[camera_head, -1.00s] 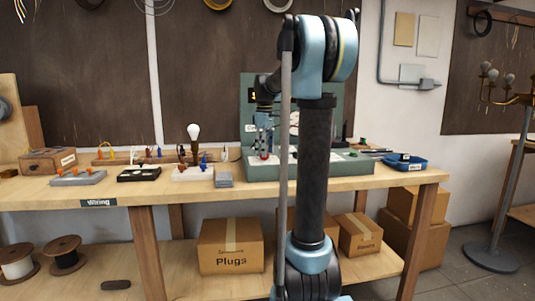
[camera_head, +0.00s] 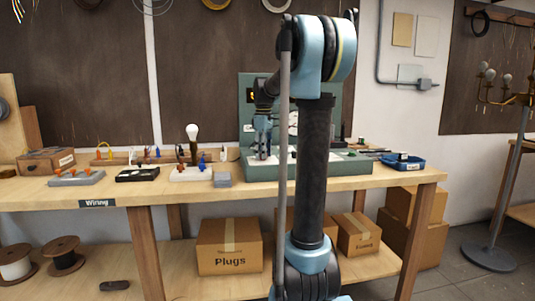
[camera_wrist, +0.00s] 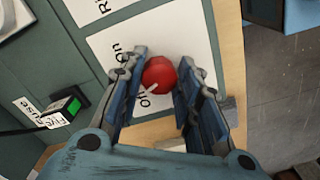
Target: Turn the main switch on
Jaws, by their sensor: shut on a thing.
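The main switch is a round red knob (camera_wrist: 158,74) on a white plate (camera_wrist: 112,42) marked "On" and "Off". A pale pointer mark on the knob faces the lower left, toward the "Off" word. My gripper (camera_wrist: 161,80) is shut on the red knob, one blue-grey finger on each side of it. In the head view, my gripper (camera_head: 261,152) points down at the left part of the green test panel (camera_head: 300,170) on the bench. The knob is hidden there behind the fingers.
My arm column covers the panel's middle in the head view. A blue tray (camera_head: 404,163) sits right of the panel. A grey block (camera_head: 222,179) and a lamp bulb (camera_head: 192,131) stand to the left.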

